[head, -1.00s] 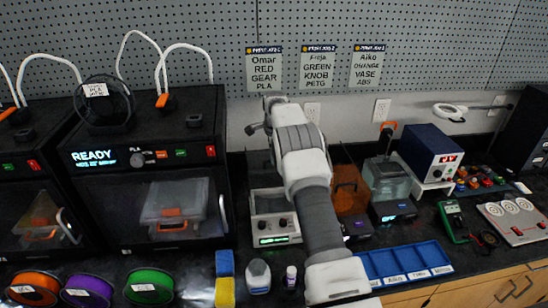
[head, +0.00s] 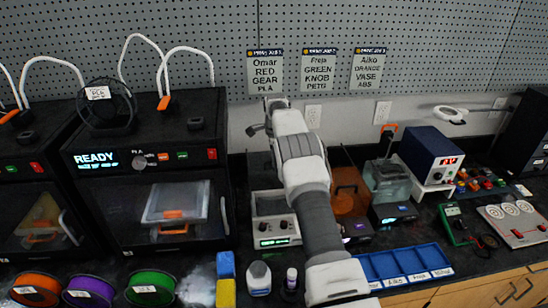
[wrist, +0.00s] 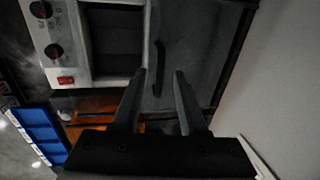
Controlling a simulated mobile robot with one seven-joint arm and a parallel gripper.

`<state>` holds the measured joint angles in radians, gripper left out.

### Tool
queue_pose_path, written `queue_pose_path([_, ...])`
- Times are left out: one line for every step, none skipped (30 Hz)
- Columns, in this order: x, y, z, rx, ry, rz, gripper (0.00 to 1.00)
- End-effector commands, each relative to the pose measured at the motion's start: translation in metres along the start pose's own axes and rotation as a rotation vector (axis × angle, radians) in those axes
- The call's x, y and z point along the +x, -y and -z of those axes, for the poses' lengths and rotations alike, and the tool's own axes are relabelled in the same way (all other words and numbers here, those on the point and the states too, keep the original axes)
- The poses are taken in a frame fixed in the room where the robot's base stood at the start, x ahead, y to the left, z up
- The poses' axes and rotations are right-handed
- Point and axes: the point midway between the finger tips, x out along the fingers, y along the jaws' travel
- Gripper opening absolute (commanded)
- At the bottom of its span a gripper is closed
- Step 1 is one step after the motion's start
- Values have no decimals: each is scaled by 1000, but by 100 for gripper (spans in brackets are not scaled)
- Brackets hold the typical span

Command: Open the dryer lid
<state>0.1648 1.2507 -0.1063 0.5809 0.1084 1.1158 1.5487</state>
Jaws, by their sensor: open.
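The dryer (head: 276,232) is a white-fronted box with two knobs and a green display, partly hidden behind my arm in the head view. In the wrist view its front (wrist: 57,45) shows knobs and a red switch, beside a dark, white-rimmed recess. Beyond the rim is a dark grey panel, apparently the lid (wrist: 205,45), with a curved dark handle (wrist: 159,68). The panel seems to stand raised behind the box, but its exact angle is unclear. My gripper (wrist: 161,72) is open and empty; its fingertips appear close to the handle, with contact not clear.
An orange-tinted box (head: 350,190) stands just right of the dryer, and a black printer (head: 145,185) stands to its left. A blue tray (head: 405,262) and small bottles (head: 291,277) lie in front. The pegboard wall is close behind.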

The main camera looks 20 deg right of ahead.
Motion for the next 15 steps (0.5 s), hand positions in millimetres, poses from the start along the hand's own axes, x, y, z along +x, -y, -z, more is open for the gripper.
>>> queue_pose_path([-1, 0, 0, 0, 0, 0, 42])
queue_pose_path([-2, 0, 0, 0, 0, 0, 42])
queue_pose_path([-4, 0, 0, 0, 0, 1, 42])
queue_pose_path([-6, 0, 0, 0, 0, 1, 42])
queue_pose_path([-9, 1, 0, 0, 0, 2, 42])
queue_pose_path([-14, 1, 0, 0, 0, 2, 42])
queue_pose_path([-18, 1, 0, 0, 0, 3, 42])
queue_pose_path([-23, 1, 0, 0, 0, 3, 42])
queue_pose_path([-30, 0, 0, 0, 0, 3, 42])
queue_pose_path([-37, 1, 0, 0, 0, 4, 42])
queue_pose_path([-44, 1, 0, 0, 0, 4, 42])
queue_pose_path([-55, 1, 0, 0, 0, 5, 42])
queue_pose_path([-62, 1, 0, 0, 0, 4, 42])
queue_pose_path([-70, 1, 0, -1, 0, 4, 42])
queue_pose_path([-80, 1, 0, -1, 0, 5, 42])
